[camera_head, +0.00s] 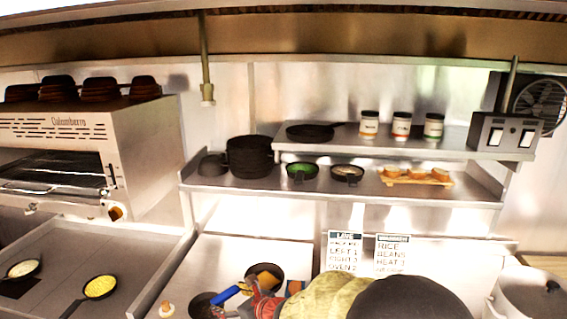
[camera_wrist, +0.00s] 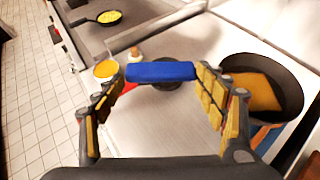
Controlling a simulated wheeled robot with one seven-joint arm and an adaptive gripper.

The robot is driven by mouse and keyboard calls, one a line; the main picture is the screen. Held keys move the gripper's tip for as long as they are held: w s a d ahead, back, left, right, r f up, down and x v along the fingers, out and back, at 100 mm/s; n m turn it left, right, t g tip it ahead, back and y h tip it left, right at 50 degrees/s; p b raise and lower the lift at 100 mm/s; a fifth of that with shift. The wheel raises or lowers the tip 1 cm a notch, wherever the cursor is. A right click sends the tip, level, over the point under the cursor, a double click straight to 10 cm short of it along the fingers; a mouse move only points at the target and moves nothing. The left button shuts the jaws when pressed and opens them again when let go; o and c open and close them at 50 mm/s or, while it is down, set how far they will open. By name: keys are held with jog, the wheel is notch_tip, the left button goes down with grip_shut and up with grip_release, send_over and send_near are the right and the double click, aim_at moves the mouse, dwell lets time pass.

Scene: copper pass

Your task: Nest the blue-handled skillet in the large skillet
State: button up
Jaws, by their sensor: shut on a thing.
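The blue-handled skillet shows its bright blue handle (camera_head: 226,296) in the head view, with its small dark pan (camera_head: 201,306) to the left, cut by the frame edge. In the wrist view the blue handle (camera_wrist: 160,71) lies across between my fingers; the dark pan beyond it is mostly hidden. My gripper (camera_wrist: 158,88) is shut on the handle; it also shows in the head view (camera_head: 256,299). The large skillet (camera_wrist: 294,75) is black and round, at the right in the wrist view, with a flat orange-brown piece inside. It also shows in the head view (camera_head: 278,268), just behind my gripper.
A small pan with yellow food (camera_head: 100,287) stands on the left counter. A shelf (camera_head: 330,185) with pans, jars and bread runs behind. The metal counter between the two skillets looks clear.

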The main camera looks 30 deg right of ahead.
notch_tip(320, 180, up, 6)
jog(key=p, duration=0.4)
jog(key=shift+w+a+f, duration=0.1)
jog(key=shift+f, duration=0.1)
